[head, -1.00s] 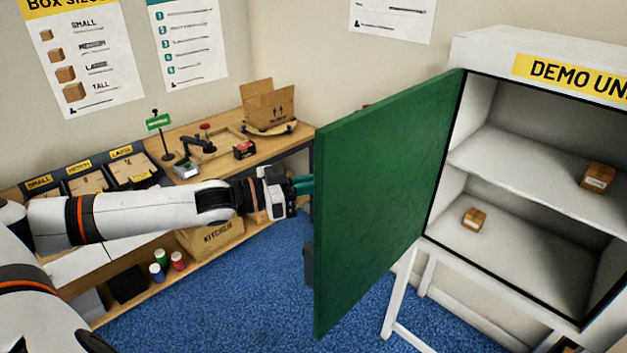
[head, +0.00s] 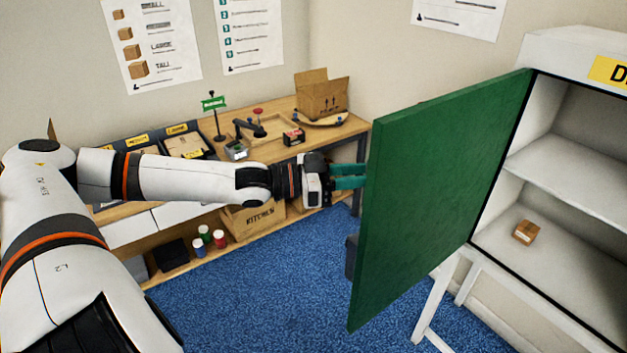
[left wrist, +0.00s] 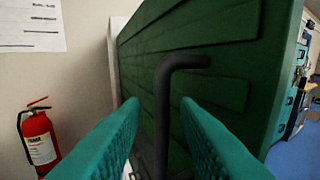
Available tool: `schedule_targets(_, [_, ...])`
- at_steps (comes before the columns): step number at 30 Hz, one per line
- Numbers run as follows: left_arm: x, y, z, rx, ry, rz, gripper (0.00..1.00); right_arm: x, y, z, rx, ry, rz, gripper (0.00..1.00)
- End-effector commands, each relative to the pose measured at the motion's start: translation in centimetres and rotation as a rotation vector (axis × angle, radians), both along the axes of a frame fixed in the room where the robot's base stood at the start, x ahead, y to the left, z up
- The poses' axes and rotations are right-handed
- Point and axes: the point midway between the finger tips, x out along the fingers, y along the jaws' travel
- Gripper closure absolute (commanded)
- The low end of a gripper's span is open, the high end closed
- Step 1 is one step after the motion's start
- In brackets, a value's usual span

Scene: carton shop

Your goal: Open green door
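The green door (head: 440,190) of the white cabinet stands wide open in the head view, its outer face turned away to the left. In the left wrist view the outer face of the door (left wrist: 225,75) has raised horizontal slats and a dark bent bar handle (left wrist: 163,110). My left gripper (head: 360,176) is at the outer side of the door near its free edge. In the left wrist view its teal fingers (left wrist: 160,110) are apart, with the upright part of the handle showing in the gap between them. I see no clear contact with it. My right gripper is not in view.
The cabinet (head: 515,165) has shelves and a small carton (head: 526,232). A wooden workbench (head: 350,127) with bins and tools runs behind my left arm. A red fire extinguisher (left wrist: 38,140) stands by the wall. Blue carpet (head: 290,290) lies clear left of the door.

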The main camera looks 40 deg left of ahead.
Motion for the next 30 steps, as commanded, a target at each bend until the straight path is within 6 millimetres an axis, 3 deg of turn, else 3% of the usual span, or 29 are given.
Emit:
schedule_targets(4, [-0.7, 0.4, -0.3, 0.005, 0.002, 0.002, 0.72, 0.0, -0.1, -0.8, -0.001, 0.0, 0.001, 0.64])
schedule_targets(8, [-2.0, 1.3, 0.1, 0.007, 0.001, -0.005, 0.72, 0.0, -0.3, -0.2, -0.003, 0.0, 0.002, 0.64])
schedule_targets(21, [-6.8, 5.4, 0.0, 0.004, -0.003, 0.004, 0.72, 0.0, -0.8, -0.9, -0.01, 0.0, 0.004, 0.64])
schedule_targets(30, [-7.6, 5.9, 0.1, 0.0, -0.002, 0.003, 0.72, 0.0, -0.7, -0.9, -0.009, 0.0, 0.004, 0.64])
